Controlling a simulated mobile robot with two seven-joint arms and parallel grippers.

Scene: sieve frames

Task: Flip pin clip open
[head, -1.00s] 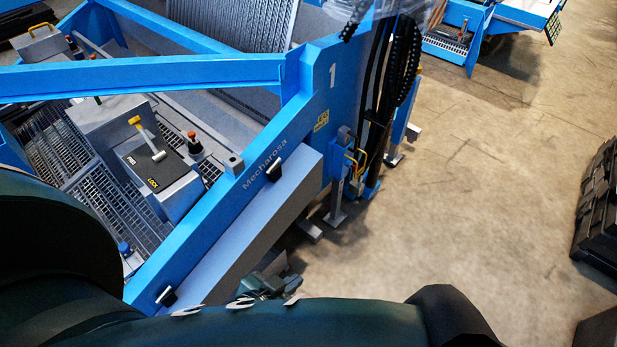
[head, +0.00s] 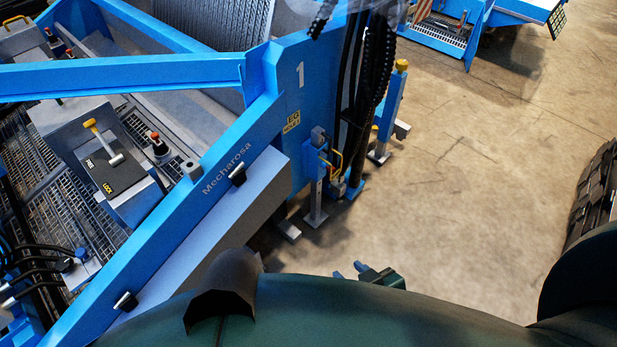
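A small yellow bent-wire part (head: 326,164), which looks like the pin clip, sits beside a grey upright leg (head: 316,195) at the corner of the blue machine frame (head: 225,160). It is too small to tell whether it is open or shut. My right gripper (head: 349,270) shows past the edge of my dark green arm, over the floor. It is below and to the right of the leg, clear of it. Its two bluish fingertips are apart and nothing shows between them. My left gripper is not in view.
Black hoses (head: 376,90) hang beside the frame corner. A second blue leg with a yellow top (head: 401,66) stands to the right. A lever box (head: 115,165) is inside the frame. Open concrete floor (head: 470,190) lies to the right, with a black stack (head: 592,195) at the edge.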

